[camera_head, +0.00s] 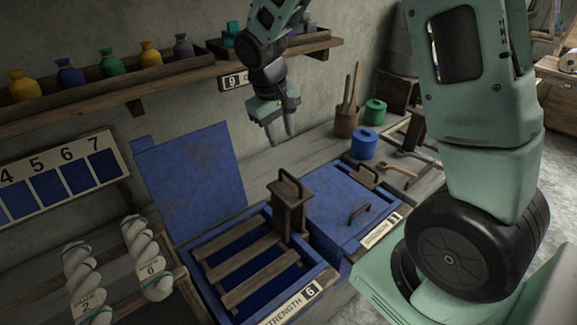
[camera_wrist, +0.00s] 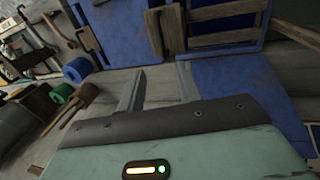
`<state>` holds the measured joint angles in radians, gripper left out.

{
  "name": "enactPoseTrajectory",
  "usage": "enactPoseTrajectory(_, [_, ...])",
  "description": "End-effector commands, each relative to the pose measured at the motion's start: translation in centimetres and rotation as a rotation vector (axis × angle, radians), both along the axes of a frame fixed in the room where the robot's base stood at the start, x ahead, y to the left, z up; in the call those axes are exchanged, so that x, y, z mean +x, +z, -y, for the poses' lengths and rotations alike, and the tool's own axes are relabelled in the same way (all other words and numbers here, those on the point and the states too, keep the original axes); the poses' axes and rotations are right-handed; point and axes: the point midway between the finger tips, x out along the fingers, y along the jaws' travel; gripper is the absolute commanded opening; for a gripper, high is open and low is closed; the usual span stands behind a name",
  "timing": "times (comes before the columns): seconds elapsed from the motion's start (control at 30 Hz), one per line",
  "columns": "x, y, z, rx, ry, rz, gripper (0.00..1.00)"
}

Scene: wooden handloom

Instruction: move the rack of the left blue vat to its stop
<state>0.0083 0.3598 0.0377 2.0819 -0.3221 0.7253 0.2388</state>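The left blue vat (camera_head: 211,254) stands with its blue lid (camera_head: 190,178) raised against the wall side. Its wooden rack (camera_head: 262,283) has several slats lying across the blue inside and an upright wooden post with a handle (camera_head: 290,206) at the right side. In the wrist view the rack (camera_wrist: 222,38) shows at the top, with the raised lid (camera_wrist: 240,85) at the right. My gripper (camera_head: 281,136) hangs above and behind the vats, apart from the rack. Its two fingers are spread and empty, also in the wrist view (camera_wrist: 158,88).
A closed blue vat (camera_head: 335,203) with a handle on its lid stands right of the open one. Behind it are blue (camera_head: 364,143) and green (camera_head: 374,112) pots and a wooden tool holder (camera_head: 346,121). A wall shelf (camera_head: 100,93) with bottles runs along the left.

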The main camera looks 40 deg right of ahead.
Motion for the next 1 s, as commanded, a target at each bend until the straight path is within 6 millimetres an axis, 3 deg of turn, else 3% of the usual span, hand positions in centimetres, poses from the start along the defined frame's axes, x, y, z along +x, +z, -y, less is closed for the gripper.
enactPoseTrajectory(0.3, [-0.1, -6.7, 1.3, 0.001, 0.001, -0.007, 0.34])
enactPoseTrajectory(0.53, [-0.1, -10.7, 2.0, 0.002, 0.002, -0.006, 0.34])
enactPoseTrajectory(0.73, [0.0, -12.6, 2.4, 0.001, 0.002, -0.002, 0.34])
enactPoseTrajectory(1.0, [0.1, -13.0, 2.5, 0.002, 0.002, 0.001, 0.34])
